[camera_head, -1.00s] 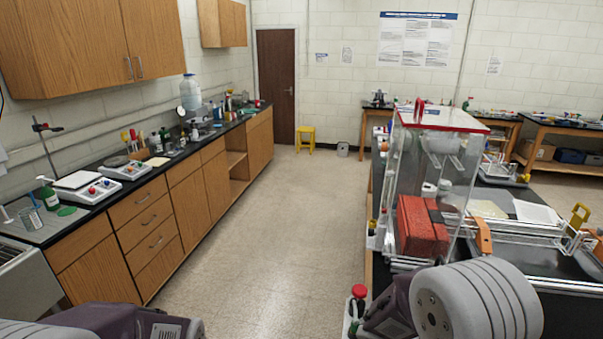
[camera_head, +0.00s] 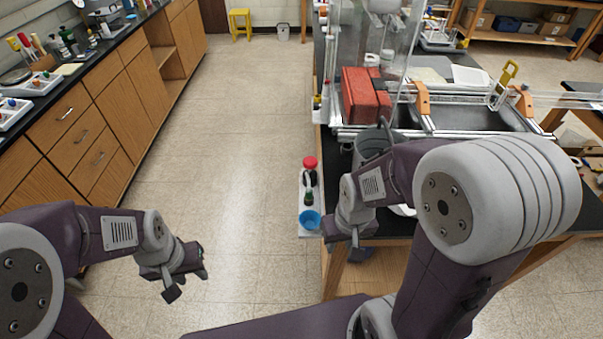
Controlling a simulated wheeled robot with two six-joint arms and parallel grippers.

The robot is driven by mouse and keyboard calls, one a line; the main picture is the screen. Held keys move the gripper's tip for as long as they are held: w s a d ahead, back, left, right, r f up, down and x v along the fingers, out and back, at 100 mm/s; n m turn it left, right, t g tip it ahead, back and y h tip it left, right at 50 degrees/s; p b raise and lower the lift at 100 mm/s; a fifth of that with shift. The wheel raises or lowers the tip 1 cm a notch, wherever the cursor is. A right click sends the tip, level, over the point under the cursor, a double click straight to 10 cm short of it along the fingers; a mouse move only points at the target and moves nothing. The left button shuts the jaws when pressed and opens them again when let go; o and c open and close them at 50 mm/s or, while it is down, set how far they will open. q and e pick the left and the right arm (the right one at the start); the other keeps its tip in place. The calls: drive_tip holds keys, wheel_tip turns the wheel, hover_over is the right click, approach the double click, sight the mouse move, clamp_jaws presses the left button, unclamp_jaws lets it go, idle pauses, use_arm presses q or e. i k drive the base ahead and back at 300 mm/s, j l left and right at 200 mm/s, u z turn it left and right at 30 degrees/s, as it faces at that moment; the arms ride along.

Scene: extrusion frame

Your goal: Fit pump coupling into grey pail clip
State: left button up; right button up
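A grey pail (camera_head: 371,142) stands on the right bench, just in front of the metal extrusion frame (camera_head: 455,133). My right arm covers part of it, and I cannot make out its clip. I cannot pick out the pump coupling. My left gripper (camera_head: 188,283) hangs over the floor in the aisle, fingers apart and empty, far from the pail. My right gripper (camera_head: 352,236) is at the bench's left front edge, below and left of the pail. Its fingers are small and partly hidden, so its opening is unclear.
A red block (camera_head: 365,97) sits behind clear panels. A yellow clamp (camera_head: 508,73) stands at the right. The aisle floor is clear.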

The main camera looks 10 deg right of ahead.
sight(368, 142)
drive_tip(key=z, duration=1.25)
drive_tip(key=i+j+z, duration=0.15)
drive_tip(key=i, duration=0.15)
drive_tip(key=i+j+z, duration=0.1)
drive_tip(key=i, duration=0.2)
